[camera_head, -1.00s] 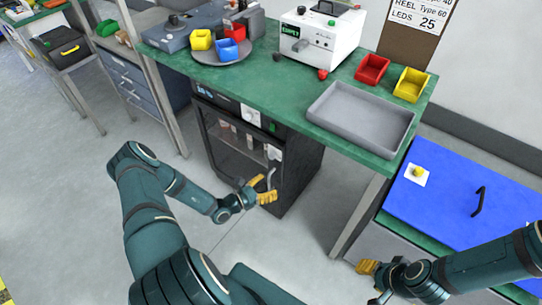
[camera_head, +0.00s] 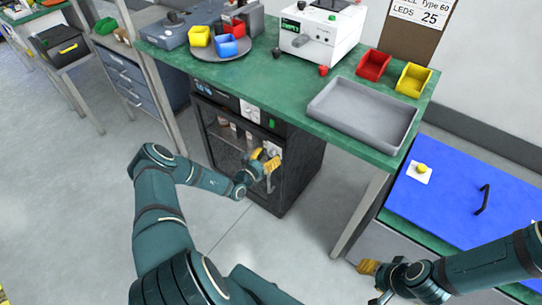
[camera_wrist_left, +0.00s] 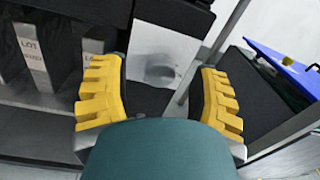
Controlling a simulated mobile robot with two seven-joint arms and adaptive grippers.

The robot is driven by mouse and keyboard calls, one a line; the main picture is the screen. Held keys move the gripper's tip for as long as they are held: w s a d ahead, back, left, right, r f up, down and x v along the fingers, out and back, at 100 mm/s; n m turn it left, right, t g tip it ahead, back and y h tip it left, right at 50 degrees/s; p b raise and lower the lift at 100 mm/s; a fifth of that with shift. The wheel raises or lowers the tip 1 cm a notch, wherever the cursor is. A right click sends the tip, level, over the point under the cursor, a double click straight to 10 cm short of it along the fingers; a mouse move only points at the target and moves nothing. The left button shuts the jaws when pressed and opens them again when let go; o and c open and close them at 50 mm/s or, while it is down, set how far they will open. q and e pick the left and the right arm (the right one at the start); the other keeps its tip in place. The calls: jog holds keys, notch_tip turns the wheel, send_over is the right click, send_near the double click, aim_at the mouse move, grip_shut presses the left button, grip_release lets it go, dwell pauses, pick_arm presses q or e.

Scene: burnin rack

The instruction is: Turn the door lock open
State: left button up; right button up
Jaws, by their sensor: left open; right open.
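The black burn-in cabinet (camera_head: 300,165) stands under the green bench, its glass door (camera_head: 225,150) closed as far as I can see. A pale lock plate (camera_head: 274,147) is at the door's right side, partly hidden by my left gripper (camera_head: 264,160). My left gripper is open and in front of the door at the plate. In the left wrist view the grey plate (camera_wrist_left: 150,50) with a rounded knob-like shape (camera_wrist_left: 160,75) shows between the spread yellow fingers (camera_wrist_left: 160,98). I cannot tell whether they touch it. My right gripper (camera_head: 368,268) is open and empty at the lower right.
The door's handle (camera_head: 270,183) is just below my left gripper. The green bench (camera_head: 200,80) overhangs the cabinet and carries a grey tray (camera_head: 362,112) and small bins. A bench leg (camera_head: 360,215) stands right of the cabinet. Labelled items (camera_wrist_left: 35,50) sit behind the glass.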

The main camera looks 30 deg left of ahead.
pick_arm(q)
jog(key=shift+w+d, duration=0.1)
jog(key=shift+w, duration=0.65)
grip_shut()
